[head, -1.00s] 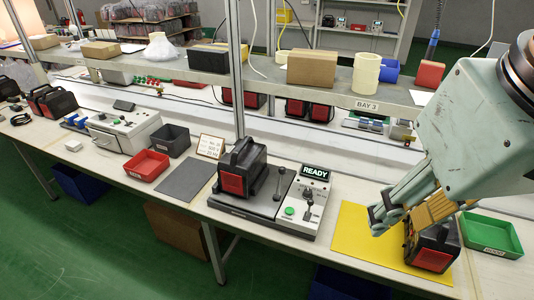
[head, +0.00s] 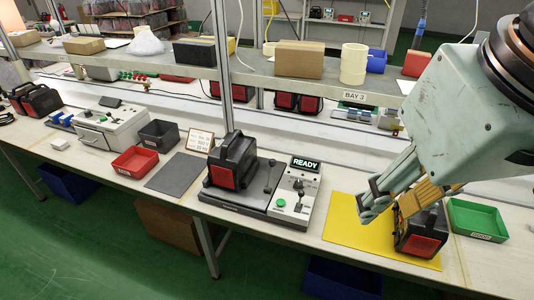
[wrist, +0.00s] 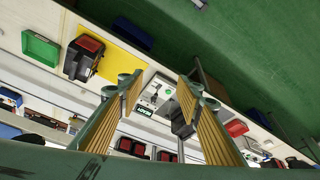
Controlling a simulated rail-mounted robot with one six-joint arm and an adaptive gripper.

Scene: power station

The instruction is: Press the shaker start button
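The shaker control panel (head: 295,195) stands on the bench, with a lit display (head: 305,163) reading READY. The green button (head: 281,202) is at the panel's lower left, and a lever switch (head: 297,186) is above it. The shaker's dark base (head: 240,203) is joined to the left and carries a black and red unit (head: 231,163). My gripper (head: 374,208) is to the right, above the yellow mat and apart from the panel. In the wrist view, my gripper (wrist: 158,88) has its fingers spread and nothing held; the panel (wrist: 155,95) shows between them at a distance.
Another black and red unit (head: 421,232) sits on the yellow mat (head: 350,236), close to my gripper in the picture. A green tray (head: 476,220) is to its right. The grey shelf (head: 260,66) and its post (head: 223,70) rise behind the bench. A red tray (head: 135,162) stands left.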

